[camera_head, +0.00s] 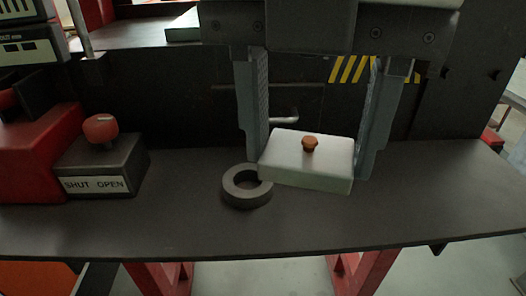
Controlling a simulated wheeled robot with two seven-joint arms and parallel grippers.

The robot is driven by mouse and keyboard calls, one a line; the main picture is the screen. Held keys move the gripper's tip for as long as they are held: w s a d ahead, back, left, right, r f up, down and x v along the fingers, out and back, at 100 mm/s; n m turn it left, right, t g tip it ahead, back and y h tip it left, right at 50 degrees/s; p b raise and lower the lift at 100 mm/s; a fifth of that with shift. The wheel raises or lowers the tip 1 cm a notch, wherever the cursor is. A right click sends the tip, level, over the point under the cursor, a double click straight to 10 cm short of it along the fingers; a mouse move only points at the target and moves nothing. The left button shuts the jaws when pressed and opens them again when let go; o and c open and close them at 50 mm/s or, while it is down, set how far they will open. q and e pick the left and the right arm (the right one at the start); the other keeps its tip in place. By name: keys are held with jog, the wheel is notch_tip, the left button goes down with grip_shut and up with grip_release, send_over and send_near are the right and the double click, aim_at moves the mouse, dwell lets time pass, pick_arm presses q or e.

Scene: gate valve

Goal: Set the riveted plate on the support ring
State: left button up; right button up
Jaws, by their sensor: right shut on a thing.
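The riveted plate (325,165) is a thick white block with a copper-brown rivet (311,142) on top. My right gripper (313,168) comes down from the top of the view and is shut on the plate, one finger at its left end and one at its right. The support ring (235,196) is a dark grey ring lying flat on the bench. It is just left of the plate, whose left end slightly overlaps the ring's right rim in the picture. I cannot tell how high the plate is above the bench. My left gripper is not in view.
The dark bench (400,215) is clear to the right and in front. A box labelled SHUT OPEN (110,180) with a red knob (101,128) stands at left, beside a red block (35,145). A metal handle (284,119) is on the dark panel behind.

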jog(key=shift+s+d+r+b, duration=0.15)
jog(key=shift+d+r+b, duration=0.15)
jog(key=shift+d+b, duration=0.35)
jog(key=shift+w+a, duration=0.15)
jog(key=shift+w, duration=0.15)
jog(key=w+a+f, duration=0.1)
jog(key=w+f, duration=0.2)
jog(key=w+a+f+p, duration=0.1)
jog(key=w+a+f, duration=0.1)
jog(key=w+f, duration=0.1)
jog(key=w+a+f, duration=0.2)
jog(key=w, duration=0.3)
jog(key=shift+w+a+f+p, duration=0.1)
jog(key=shift+w+f+p, duration=0.1)
jog(key=shift+f+p, duration=0.15)
jog(key=shift+w+a+f, duration=0.1)
jog(key=shift+w+f, duration=0.1)
jog(key=shift+f, duration=1.65)
